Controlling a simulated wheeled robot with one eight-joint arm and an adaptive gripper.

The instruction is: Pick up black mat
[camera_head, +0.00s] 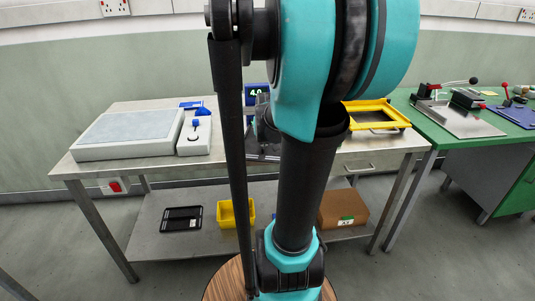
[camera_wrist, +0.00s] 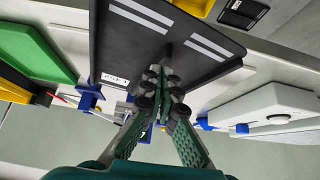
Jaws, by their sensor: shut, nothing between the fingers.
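In the wrist view a flat black mat (camera_wrist: 125,45) with rounded edges, two pale grey stripes and a small white label fills the upper middle. My gripper (camera_wrist: 162,80) is shut and empty, with its fingertips together in front of the mat's lower middle. They overlap it in the picture; I cannot tell whether they touch it. The fingers hide part of its lower edge. In the head view my arm covers the middle of the metal table (camera_head: 130,115), and I make out neither mat nor gripper there.
A white block with a grey top (camera_head: 130,130) stands left on the table, a yellow frame (camera_head: 378,104) right. The lower shelf holds a black tray (camera_head: 181,219), a yellow bin (camera_head: 228,215) and a brown box (camera_head: 343,207). A green bench (camera_head: 470,140) stands at right.

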